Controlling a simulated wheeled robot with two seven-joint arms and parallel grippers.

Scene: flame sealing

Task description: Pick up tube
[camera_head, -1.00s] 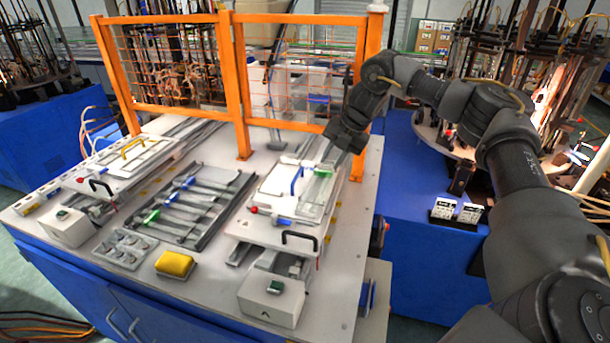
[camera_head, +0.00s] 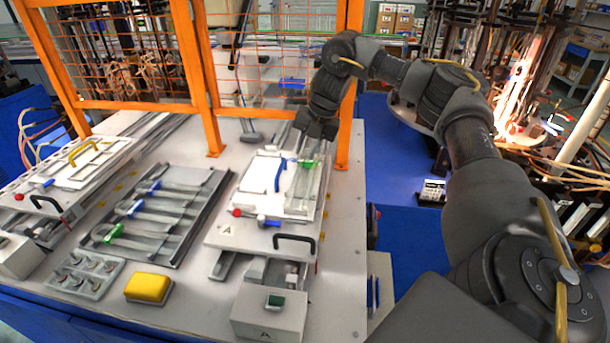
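Several clear tubes with blue and green fittings (camera_head: 114,231) lie in the dark metal tray (camera_head: 212,213) in the middle of the table. On the right white fixture (camera_head: 225,232), a clear tube-like part with a green fitting (camera_head: 308,164) lies along its right side. My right gripper (camera_head: 302,153) points down over the far end of this fixture, close to the green fitting. Its fingers are small and blend into the background, so I cannot tell whether they are apart or touching the part. My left gripper is out of view.
An orange mesh fence (camera_head: 204,90) stands behind the fixtures. A second white fixture (camera_head: 85,165) is at the left. A yellow sponge-like block (camera_head: 149,288), a small grey tray (camera_head: 82,275) and a white button box (camera_head: 268,313) are near the front. A blue machine (camera_head: 400,165) stands right.

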